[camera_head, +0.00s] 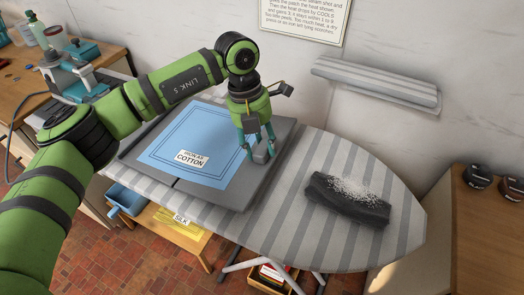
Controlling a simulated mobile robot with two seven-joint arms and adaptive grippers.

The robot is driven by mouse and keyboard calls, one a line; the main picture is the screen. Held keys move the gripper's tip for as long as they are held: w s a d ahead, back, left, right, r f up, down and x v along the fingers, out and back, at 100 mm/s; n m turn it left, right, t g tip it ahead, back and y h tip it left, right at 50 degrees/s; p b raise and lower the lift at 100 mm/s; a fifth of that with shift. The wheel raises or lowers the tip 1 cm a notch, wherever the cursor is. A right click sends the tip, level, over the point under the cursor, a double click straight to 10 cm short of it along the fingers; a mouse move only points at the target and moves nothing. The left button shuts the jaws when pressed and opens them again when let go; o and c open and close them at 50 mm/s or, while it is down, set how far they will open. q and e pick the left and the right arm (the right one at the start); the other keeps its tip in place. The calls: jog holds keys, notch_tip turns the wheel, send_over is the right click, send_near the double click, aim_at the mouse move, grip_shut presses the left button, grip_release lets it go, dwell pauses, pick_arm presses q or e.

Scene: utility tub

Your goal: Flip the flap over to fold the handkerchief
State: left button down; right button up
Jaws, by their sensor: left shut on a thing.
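A light blue handkerchief (215,125) with darker border lines lies flat on a dark grey folding board (150,134) on the ironing board. A white label (193,158) on it reads "COTTON". The flap (283,140) is the grey panel at the board's right side, lying about flat. My left gripper (257,152) points down at the handkerchief's right edge, shut on a small grey grip (264,153) of the flap. The fingers and wrist hide part of the flap and the cloth's right edge. My right gripper is out of view.
A striped sleeve board (375,83) is on the wall behind. A steam iron (70,75) stands at the back left. The board's front right is clear.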

pick_arm(q)
jog(key=r+h, duration=0.1)
jog(key=a+r+h, duration=0.1)
jog(key=a+r+g, duration=0.1)
jog(key=shift+w+r+h, duration=0.3)
jog(key=shift+w+h, duration=0.1)
jog(key=shift+w+a+r+g+h, duration=0.15)
jog(key=shift+a+r+g+h, duration=0.1)
jog(key=shift+a+r+h, duration=0.25)
jog(key=shift+w+a+r+g+h, duration=0.15)
jog(key=shift+a+r+g+h, duration=0.2)
jog(key=shift+r, duration=0.2)
